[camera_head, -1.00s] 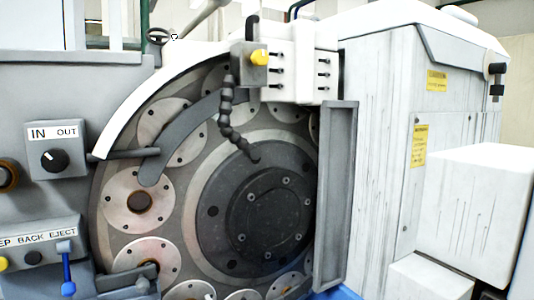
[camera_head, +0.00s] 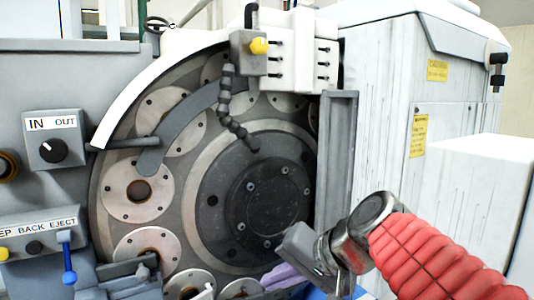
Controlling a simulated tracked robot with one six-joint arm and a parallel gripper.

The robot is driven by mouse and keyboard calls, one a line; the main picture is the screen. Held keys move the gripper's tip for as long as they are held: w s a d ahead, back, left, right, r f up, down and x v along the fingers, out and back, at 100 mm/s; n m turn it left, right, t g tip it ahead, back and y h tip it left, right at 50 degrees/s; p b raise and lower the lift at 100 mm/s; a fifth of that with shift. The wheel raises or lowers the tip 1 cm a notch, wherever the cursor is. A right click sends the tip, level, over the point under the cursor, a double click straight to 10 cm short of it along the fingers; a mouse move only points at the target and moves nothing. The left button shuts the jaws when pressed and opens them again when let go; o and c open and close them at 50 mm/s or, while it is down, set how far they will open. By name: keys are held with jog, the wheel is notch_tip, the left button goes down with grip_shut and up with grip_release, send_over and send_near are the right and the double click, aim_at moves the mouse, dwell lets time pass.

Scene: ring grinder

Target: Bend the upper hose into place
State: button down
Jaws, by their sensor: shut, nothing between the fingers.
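The upper hose (camera_head: 228,106) is black and made of beads. It hangs from a grey block with a yellow knob (camera_head: 259,46) at the top of the machine. It runs down, bends right, and its tip rests in front of the dark round hub (camera_head: 265,200). My gripper (camera_head: 284,275) is at the lower middle, below and right of the hose tip and well apart from it. It is shut and empty. Its fingers are partly hidden by my wrist and hard to make out.
A grey upright guard (camera_head: 337,185) stands right of the wheel, close to my arm. A white box (camera_head: 470,180) and a tall white cabinet (camera_head: 385,110) fill the right. A control panel with a blue lever (camera_head: 67,262) is at the left.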

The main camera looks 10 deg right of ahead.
jog(key=w+d+r+m+t+y, duration=0.1)
jog(key=w+d+r+m+t, duration=0.1)
jog(key=w+d+r, duration=0.2)
jog(key=w+d+r+m+t+y, duration=0.1)
jog(key=w+d+r+t, duration=0.2)
jog(key=r, duration=0.7)
jog(key=w+d+r+m+t+y, duration=0.2)
jog(key=w+d+r, duration=0.4)
jog(key=w+r, duration=0.1)
jog(key=shift+w+d+r+m+t, duration=0.15)
jog(key=shift+w+r+m+t, duration=0.15)
jog(key=shift+r, duration=0.2)
jog(key=w+a, duration=0.7)
jog(key=a, duration=0.2)
jog(key=shift+w+a+f, duration=0.1)
